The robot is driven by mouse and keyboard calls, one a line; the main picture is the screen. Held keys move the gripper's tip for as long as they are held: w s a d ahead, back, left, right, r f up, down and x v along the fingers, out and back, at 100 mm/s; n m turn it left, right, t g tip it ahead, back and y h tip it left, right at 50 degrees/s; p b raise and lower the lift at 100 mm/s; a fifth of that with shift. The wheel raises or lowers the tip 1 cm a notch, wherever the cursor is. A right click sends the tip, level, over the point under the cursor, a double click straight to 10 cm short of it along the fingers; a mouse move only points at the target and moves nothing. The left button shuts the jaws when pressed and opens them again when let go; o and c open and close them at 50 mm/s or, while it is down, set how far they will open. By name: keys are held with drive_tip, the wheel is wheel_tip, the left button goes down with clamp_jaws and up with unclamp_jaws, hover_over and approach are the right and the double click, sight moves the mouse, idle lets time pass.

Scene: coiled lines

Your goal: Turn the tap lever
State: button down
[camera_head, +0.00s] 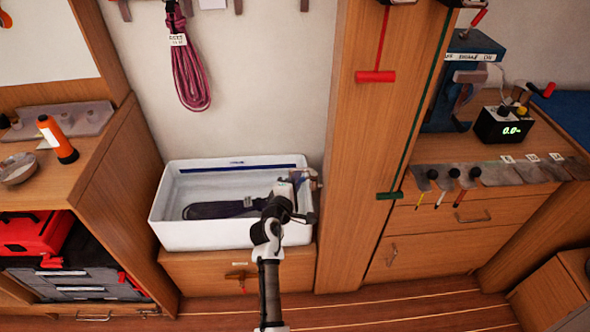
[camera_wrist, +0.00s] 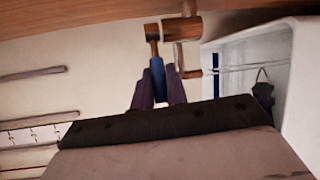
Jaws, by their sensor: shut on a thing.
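The tap (camera_head: 313,178) is at the back right corner of a white basin (camera_head: 160,215), mostly hidden behind my wrist in the head view. In the wrist view the tap body (camera_wrist: 182,28) is a brown, brass-like cylinder. Its lever (camera_wrist: 153,48) is blue with a brown end and reaches down between my fingers. My gripper (camera_wrist: 157,90) is shut on the blue lever, one dark finger on each side. A thin pale streak (camera_wrist: 235,68) runs from near the tap across the basin; I cannot tell whether it is water.
A dark coiled line with a tag (camera_head: 215,210) lies in the basin. A purple coil (camera_head: 190,70) hangs on the wall above. A wooden post (camera_head: 350,180) stands close right of the basin. A wooden cabinet side (camera_head: 125,190) is on the left. The floor in front is clear.

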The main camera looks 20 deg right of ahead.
drive_tip(key=shift+s+r+t+y+p, duration=0.1)
drive_tip(key=shift+s+t+y+p, duration=0.05)
drive_tip(key=shift+t+y+p, duration=0.3)
drive_tip(key=c, duration=1.4)
unclamp_jaws()
drive_tip(key=shift+s, duration=0.1)
drive_tip(key=b+v, duration=0.4)
drive_tip(key=v, duration=0.9)
drive_tip(key=shift+s+a, duration=0.2)
drive_tip(key=shift+a, duration=0.1)
drive_tip(key=shift+r, duration=0.1)
